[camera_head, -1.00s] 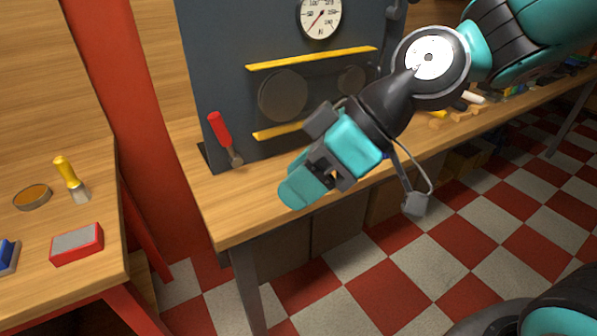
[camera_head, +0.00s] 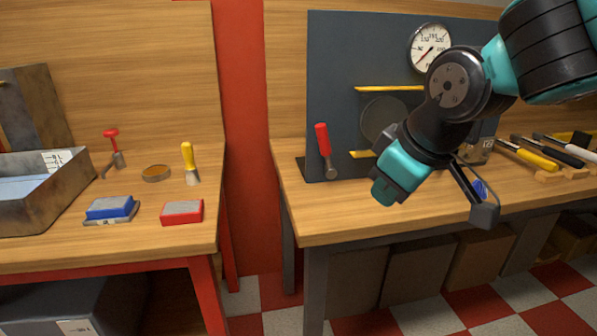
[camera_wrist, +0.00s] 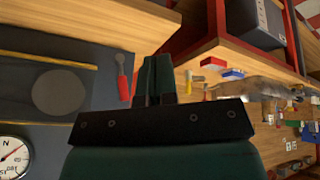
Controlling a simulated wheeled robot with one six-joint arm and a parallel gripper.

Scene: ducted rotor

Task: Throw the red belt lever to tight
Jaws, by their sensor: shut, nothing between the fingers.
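The red belt lever (camera_head: 322,140) has a red handle on a grey metal shank and stands at the lower left edge of the dark panel (camera_head: 345,50), handle up and leaning slightly left. In the wrist view the red handle (camera_wrist: 123,88) shows just left of my fingers. My gripper (camera_head: 384,194) is shut and empty, in front of the panel, to the right of the lever and lower, apart from it. In the wrist view my gripper (camera_wrist: 161,62) has its fingers together. A grey disc (camera_head: 382,118) between two yellow strips is partly hidden by my arm.
A round gauge (camera_head: 431,47) is at the panel's upper right. The bench top (camera_head: 330,222) is clear in front of the lever. Tools with yellow and black handles (camera_head: 528,155) lie right. The left bench holds a metal tray (camera_head: 62,205), brushes and red and blue blocks.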

